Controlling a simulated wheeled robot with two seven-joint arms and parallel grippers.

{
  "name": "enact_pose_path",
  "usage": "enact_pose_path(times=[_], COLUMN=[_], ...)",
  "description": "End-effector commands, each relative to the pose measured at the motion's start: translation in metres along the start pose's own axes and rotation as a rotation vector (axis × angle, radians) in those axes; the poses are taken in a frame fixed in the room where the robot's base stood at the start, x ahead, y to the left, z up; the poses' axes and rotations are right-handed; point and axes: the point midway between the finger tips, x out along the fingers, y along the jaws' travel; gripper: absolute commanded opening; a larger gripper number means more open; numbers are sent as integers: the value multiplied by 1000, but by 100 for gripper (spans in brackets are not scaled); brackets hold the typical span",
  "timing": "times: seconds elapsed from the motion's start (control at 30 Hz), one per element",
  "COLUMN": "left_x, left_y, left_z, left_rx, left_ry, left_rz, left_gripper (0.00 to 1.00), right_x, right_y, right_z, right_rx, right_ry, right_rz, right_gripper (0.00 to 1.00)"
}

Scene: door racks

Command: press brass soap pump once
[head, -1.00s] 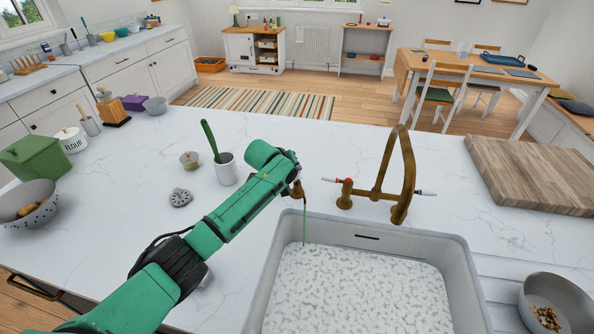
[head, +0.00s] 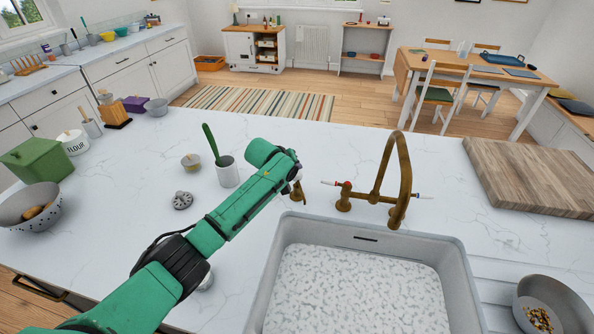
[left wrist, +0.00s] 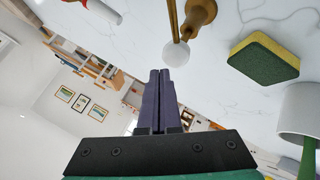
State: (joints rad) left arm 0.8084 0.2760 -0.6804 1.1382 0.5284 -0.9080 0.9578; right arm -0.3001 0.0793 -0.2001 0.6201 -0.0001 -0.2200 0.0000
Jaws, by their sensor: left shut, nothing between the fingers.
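The brass soap pump (head: 299,192) stands on the counter behind the sink's left back corner. In the head view its upper part is mostly hidden by my left gripper (head: 294,174). In the left wrist view a brass stem and base (left wrist: 202,14) show with a white round knob (left wrist: 176,53). My left gripper (left wrist: 160,74) is shut and empty, its dark fingertips close beside the knob. A small gap seems to lie between them, but contact cannot be told for sure. No soap stream shows below the pump. My right gripper is not in view.
The white sink (head: 270,285) lies in front, with the brass tap (head: 402,180) to the pump's right. A white cup (head: 228,174) with a green-handled brush stands left of my arm. A green and yellow sponge (left wrist: 263,60) lies near the pump. A wooden board (head: 530,175) is at right.

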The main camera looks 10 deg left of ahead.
Motion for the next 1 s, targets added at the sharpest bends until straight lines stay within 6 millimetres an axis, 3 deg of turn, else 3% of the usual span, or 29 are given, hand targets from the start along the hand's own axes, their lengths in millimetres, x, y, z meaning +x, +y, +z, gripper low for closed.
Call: enact_pose_path(times=[0.23,0.5,1.0], left_x=[-1,-21,-35], left_y=[1,16,26], left_z=[-2,-16,-26], left_rx=[1,0,1], left_ry=[2,3,4], left_rz=[2,4,2], left_gripper=[0,0,0], right_x=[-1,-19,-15], right_y=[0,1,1], right_z=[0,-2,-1], right_rx=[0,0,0], right_ry=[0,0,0], right_rz=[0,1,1], right_gripper=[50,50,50])
